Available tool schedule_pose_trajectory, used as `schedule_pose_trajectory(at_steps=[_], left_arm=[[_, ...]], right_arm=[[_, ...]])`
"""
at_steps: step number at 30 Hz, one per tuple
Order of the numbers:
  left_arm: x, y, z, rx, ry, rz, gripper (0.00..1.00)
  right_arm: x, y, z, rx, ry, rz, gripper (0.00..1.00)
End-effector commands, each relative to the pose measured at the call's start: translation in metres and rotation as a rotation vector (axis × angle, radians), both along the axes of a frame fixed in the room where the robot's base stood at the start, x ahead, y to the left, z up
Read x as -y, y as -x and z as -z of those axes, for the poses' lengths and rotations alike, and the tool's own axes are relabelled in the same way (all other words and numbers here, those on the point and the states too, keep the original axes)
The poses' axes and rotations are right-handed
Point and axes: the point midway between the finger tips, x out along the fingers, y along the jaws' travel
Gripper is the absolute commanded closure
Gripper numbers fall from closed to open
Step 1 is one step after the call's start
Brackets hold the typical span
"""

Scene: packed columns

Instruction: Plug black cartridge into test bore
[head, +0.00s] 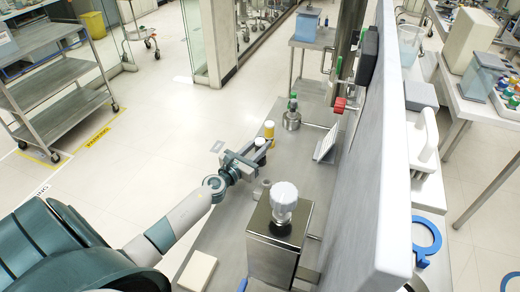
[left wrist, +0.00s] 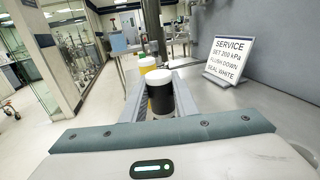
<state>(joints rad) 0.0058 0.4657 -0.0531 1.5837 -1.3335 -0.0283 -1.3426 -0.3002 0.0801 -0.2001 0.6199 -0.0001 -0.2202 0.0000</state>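The black cartridge (left wrist: 160,97) has a white top and stands upright between the fingers of my left gripper (head: 258,153). In the left wrist view both fingers lie close against its sides, and its lower end is hidden by the gripper body. In the head view it shows dark and small between the fingertips. A yellow cartridge (head: 269,129) with a white top stands just beyond it; it also shows in the left wrist view (left wrist: 147,69). A small grey hollow cylinder (head: 260,191) stands on the bench near the gripper; I cannot tell whether it is the test bore. My right gripper is not in view.
A sign (left wrist: 231,58) reading "SEAL WHITE" and "FLUSH DOWN" stands by the upright grey panel (head: 365,200). A pale block (head: 198,270) lies at the near edge.

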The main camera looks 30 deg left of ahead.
Motion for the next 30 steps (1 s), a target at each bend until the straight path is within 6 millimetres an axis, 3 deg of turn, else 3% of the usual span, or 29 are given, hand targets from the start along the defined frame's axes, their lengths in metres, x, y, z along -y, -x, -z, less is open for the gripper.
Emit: schedule_pose_trajectory(at_steps=[14,20,24,30], left_arm=[[0.0,0.0,-0.007,0.001,-0.002,0.001,0.97],[0.0,0.0,-0.027,0.001,-0.004,0.002,0.97],[0.0,0.0,-0.051,0.0,-0.005,0.003,0.97],[0.042,0.001,-0.072,0.003,-0.001,0.004,0.97]], right_arm=[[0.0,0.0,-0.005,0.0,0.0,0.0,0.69],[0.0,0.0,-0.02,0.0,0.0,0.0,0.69],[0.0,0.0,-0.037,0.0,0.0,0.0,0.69],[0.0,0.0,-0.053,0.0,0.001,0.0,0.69]])
